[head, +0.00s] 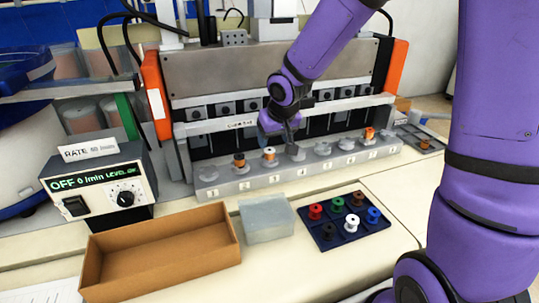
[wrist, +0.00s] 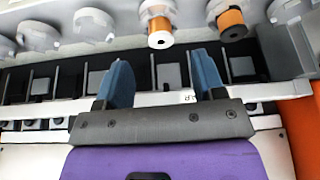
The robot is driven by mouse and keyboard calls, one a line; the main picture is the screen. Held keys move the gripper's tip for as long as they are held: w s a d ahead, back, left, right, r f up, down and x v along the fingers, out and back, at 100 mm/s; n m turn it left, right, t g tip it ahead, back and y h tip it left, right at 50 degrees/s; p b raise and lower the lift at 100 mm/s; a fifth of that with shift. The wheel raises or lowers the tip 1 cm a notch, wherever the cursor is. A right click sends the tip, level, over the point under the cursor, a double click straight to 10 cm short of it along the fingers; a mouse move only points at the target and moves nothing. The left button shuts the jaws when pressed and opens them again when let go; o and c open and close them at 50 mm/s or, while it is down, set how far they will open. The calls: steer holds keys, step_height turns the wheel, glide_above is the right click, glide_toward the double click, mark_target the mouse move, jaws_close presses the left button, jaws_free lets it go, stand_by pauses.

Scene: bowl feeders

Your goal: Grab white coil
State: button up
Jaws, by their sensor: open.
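A small white coil (head: 351,221) stands in the front row of the dark blue tray (head: 347,242), between a black coil (head: 328,231) and a blue coil (head: 374,215). My gripper (head: 283,127) is well away from the tray, up and to the left, in front of the machine's row of numbered stations. In the wrist view my gripper (wrist: 161,68) has its two blue fingers spread with nothing between them. The tray is outside the wrist view.
Red (head: 315,212), green (head: 337,204) and brown (head: 358,198) coils fill the tray's back row. A cardboard box (head: 165,268), a translucent block (head: 266,219) and a control box (head: 98,185) stand to the left. Coils with orange windings (wrist: 232,24) sit on the machine's ledge.

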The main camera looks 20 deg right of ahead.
mark_target(270, 150)
steer(key=shift+x, duration=2.95)
steer(key=shift+w, duration=0.2)
steer(key=c, duration=1)
